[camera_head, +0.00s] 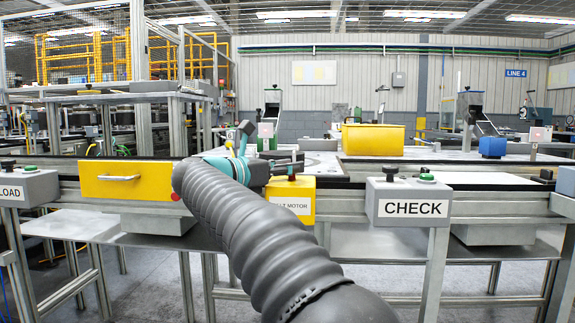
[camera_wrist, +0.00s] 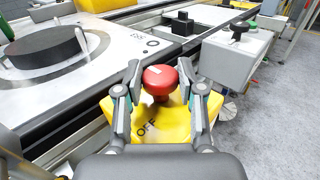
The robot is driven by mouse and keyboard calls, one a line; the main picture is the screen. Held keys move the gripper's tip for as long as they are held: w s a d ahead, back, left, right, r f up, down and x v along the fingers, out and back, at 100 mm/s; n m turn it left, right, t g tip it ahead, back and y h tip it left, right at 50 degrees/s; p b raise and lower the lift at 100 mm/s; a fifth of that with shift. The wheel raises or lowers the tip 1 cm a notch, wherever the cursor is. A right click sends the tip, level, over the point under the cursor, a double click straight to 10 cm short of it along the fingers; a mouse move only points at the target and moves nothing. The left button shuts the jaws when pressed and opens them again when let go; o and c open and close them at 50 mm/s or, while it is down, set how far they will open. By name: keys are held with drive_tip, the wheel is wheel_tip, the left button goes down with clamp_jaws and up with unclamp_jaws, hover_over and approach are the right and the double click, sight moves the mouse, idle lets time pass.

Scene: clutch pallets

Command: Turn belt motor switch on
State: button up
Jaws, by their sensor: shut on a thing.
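The yellow belt motor switch box (camera_head: 305,193) stands on the front of the bench in the head view. Its label is partly covered by my arm, leaving "T MOTOR" readable. In the wrist view the box (camera_wrist: 172,112) carries a red round knob (camera_wrist: 159,80) and the word "OFF" on its face. My gripper (camera_wrist: 158,76) has one finger on each side of the red knob and is shut on it.
A grey CHECK box (camera_head: 408,201) with a black knob and a green button stands to the right. A yellow drawer front (camera_head: 127,180) is at left. In the wrist view a black disc (camera_wrist: 45,53) lies on a pale plate beside the switch.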

drive_tip(key=o, duration=1.1)
drive_tip(key=v, duration=1.2)
